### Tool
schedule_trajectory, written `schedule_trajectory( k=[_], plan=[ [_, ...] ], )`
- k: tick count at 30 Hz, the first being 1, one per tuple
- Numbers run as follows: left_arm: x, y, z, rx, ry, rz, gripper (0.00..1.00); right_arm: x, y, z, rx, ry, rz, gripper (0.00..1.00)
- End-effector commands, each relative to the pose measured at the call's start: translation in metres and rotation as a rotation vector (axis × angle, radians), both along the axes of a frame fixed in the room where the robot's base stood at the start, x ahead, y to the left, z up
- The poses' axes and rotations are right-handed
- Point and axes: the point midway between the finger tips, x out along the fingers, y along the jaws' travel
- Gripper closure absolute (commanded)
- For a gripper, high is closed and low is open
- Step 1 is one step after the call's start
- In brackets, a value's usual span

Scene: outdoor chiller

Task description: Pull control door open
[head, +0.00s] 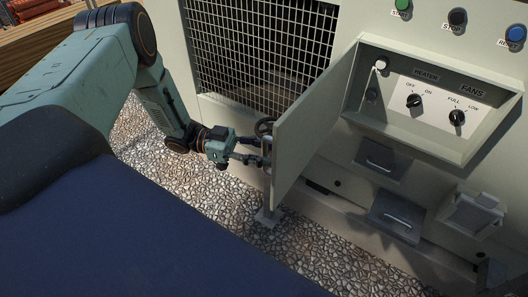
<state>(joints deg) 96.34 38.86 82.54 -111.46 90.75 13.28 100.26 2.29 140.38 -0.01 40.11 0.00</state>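The control door (310,122) is a pale grey-green panel. It stands swung out from the chiller's control recess (425,105), hinged along the recess's left side. The recess is exposed, with heater and fans knobs showing. My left gripper (262,153) is at the door's outer left side, close to its free edge. Its two dark fingers reach toward the door and appear slightly apart. The door hides part of what lies at the fingertips, so I cannot tell whether they hold a handle. My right gripper is out of view.
A wire grille (265,50) is behind the door. A dark ring-shaped part (265,126) sits just above my fingers. Dark boxes with handles (398,213) project from the wall below the recess. Gravel (225,210) covers the ground.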

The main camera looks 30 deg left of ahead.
Motion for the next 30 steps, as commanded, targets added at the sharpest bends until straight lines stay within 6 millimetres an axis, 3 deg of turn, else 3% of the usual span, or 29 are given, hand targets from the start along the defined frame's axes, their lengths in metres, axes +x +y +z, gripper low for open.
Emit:
schedule_trajectory(
  k=[8,21,30],
  plan=[
    [-0.004,0.016,0.000,0.001,-0.004,0.004,0.63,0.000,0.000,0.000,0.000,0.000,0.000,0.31],
    [-0.030,0.097,-0.002,0.000,0.000,0.002,0.63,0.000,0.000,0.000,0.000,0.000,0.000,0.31],
    [-0.036,0.117,-0.001,-0.002,0.000,0.000,0.63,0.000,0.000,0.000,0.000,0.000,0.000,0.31]
  ],
)
